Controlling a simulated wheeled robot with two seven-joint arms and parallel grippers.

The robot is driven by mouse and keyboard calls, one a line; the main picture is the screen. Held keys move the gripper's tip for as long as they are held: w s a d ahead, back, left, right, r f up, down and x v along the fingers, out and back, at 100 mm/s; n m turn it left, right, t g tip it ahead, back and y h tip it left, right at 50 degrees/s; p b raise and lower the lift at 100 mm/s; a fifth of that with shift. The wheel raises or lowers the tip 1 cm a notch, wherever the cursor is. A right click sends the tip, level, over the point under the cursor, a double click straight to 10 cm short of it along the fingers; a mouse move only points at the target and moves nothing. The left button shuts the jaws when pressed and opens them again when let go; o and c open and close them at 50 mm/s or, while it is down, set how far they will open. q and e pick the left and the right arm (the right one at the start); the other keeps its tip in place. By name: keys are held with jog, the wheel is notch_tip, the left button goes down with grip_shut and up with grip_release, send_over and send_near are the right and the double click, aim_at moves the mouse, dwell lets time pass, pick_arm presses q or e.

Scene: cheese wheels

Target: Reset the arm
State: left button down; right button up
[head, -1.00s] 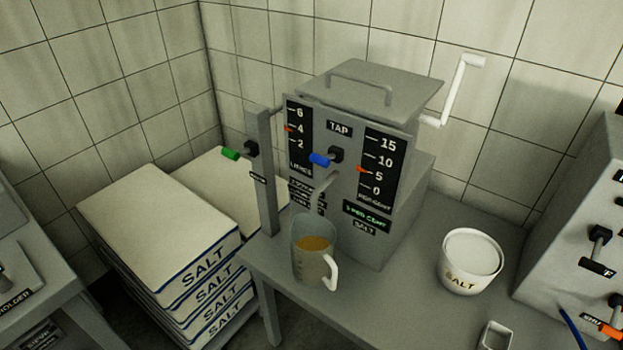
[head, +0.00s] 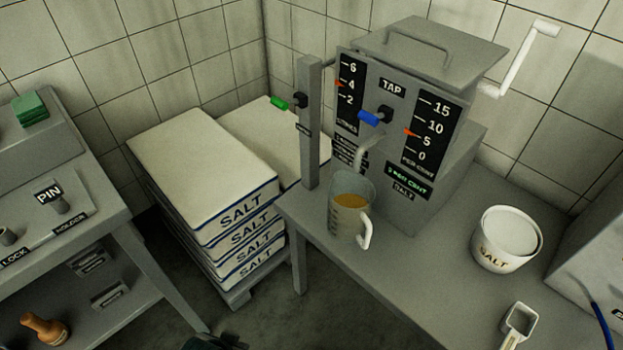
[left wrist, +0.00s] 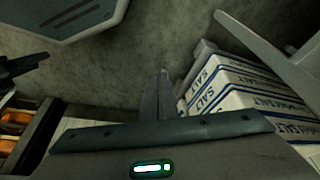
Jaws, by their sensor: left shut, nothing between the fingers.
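My left gripper (left wrist: 163,76) shows in the left wrist view, its narrow dark fingers together with nothing between them, pointing out over the grey floor. In the head view only a dark piece of my left arm or gripper (head: 207,342) shows at the bottom edge, below the salt sacks. It touches nothing that I can see. My right gripper is in neither view.
A stack of salt sacks (head: 205,170) stands beside the grey table (head: 410,290). On it are the tap machine (head: 440,200), a jug of amber liquid (head: 350,210) and a salt tub (head: 505,240). A bench (head: 100,215) stands left. Floor between is clear.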

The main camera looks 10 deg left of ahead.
pick_arm(q)
notch_tip(320, 180, down, 23)
jog(key=s+d+t+p, duration=0.1)
jog(key=d+p, duration=0.1)
jog(key=shift+s+d+h, duration=0.15)
jog(key=shift+s+h, duration=0.2)
jog(key=shift+h, duration=0.05)
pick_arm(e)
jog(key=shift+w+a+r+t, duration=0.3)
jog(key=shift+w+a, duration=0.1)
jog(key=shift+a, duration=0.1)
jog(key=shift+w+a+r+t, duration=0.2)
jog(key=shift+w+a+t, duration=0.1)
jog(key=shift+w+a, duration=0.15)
